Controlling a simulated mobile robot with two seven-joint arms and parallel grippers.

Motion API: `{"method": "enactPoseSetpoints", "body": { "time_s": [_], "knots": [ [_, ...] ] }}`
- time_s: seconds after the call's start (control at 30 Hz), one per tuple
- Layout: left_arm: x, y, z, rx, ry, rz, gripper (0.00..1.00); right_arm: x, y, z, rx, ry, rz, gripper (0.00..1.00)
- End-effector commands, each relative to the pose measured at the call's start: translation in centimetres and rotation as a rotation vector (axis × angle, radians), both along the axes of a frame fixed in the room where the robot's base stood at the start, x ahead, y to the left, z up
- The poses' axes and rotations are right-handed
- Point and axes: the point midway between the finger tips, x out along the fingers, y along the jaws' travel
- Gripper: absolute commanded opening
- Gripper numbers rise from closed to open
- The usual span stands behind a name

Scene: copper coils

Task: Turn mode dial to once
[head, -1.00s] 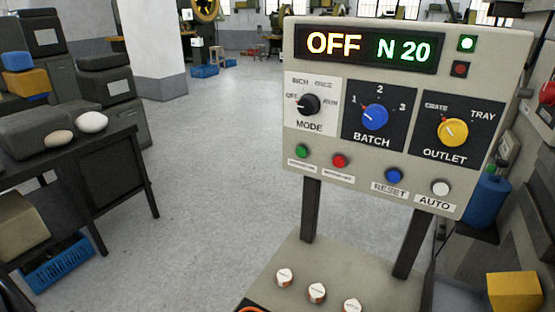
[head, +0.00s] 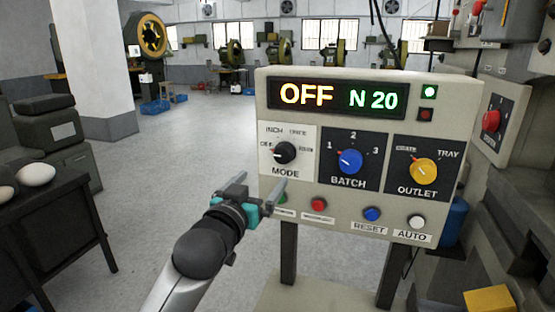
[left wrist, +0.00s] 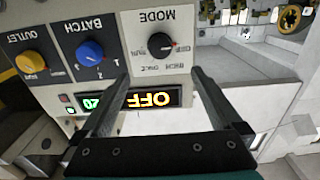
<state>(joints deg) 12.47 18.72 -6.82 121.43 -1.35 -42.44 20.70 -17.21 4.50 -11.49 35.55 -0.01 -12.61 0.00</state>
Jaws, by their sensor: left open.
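The black mode dial (head: 285,153) is at the upper left of the control panel (head: 320,215), its white mark toward OFF. INCH, ONCE and RUN are printed around it. The display (head: 338,97) reads OFF N 20. My left gripper (head: 259,186) is open and empty, below and left of the dial in the head view, apart from it. In the left wrist view, which is upside down, the mode dial (left wrist: 160,45) shows beyond the gap between the two open fingers (left wrist: 161,76). My right gripper is not in view.
The blue batch dial (head: 349,162) and yellow outlet dial (head: 423,172) are right of the mode dial. Below are a red button (head: 319,204), a blue one (head: 372,214) and a white one (head: 416,221). A dark table (head: 75,225) stands left, with open floor between.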

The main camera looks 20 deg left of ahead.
Motion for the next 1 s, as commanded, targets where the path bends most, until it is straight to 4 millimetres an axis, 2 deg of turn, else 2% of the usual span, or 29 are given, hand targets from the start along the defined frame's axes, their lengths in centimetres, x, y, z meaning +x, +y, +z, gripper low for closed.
{"method": "enactPoseSetpoints", "body": {
  "time_s": [0.5, 1.0],
  "knots": [
    [7.2, -0.3, 0.0, 0.0, 0.002, 0.0, 0.99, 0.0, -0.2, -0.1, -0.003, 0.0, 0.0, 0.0],
    [12.7, -0.5, -0.1, 0.0, 0.003, 0.0, 0.99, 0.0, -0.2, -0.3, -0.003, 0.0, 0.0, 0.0]
  ]
}}
